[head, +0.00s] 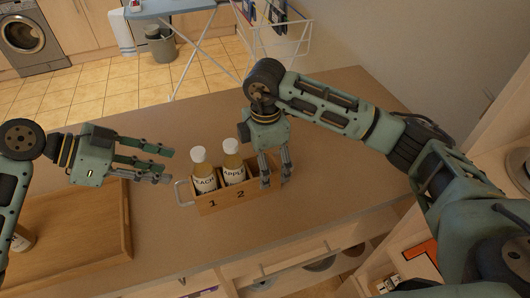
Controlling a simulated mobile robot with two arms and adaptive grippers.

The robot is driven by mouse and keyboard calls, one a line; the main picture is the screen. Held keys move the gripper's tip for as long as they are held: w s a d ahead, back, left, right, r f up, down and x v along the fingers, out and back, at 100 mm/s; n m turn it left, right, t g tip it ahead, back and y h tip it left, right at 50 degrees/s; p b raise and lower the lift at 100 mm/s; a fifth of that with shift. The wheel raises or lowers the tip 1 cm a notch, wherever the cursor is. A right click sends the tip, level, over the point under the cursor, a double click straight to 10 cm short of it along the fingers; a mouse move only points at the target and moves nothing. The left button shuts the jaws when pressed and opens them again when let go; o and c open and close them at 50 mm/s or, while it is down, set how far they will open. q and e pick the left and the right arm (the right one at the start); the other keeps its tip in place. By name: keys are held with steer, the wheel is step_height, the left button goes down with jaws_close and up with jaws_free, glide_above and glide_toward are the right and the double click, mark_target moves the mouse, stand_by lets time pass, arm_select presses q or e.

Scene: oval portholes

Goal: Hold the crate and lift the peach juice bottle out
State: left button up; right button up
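The wooden crate (229,200) stands on the brown counter, with numbers 1 and 2 on its front and a wire handle (183,194) at its left end. The peach juice bottle (204,172), white-capped and labelled PEACH, stands upright in compartment 1. The apple bottle (233,164) stands in compartment 2. My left gripper (158,164) is open and empty, left of the peach bottle and apart from it. My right gripper (277,172) points down at the crate's right end; its fingers hide that end, and whether they grip it is unclear.
A wooden tray (126,215) lies on the counter at the left, with a bottle (22,239) partly in view at the picture edge. The counter (300,225) is clear in front of and right of the crate. Shelves with items sit below at right.

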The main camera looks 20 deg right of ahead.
steer(key=shift+f, duration=2)
steer(key=shift+a, duration=0.1)
steer(key=shift+c, duration=0.3)
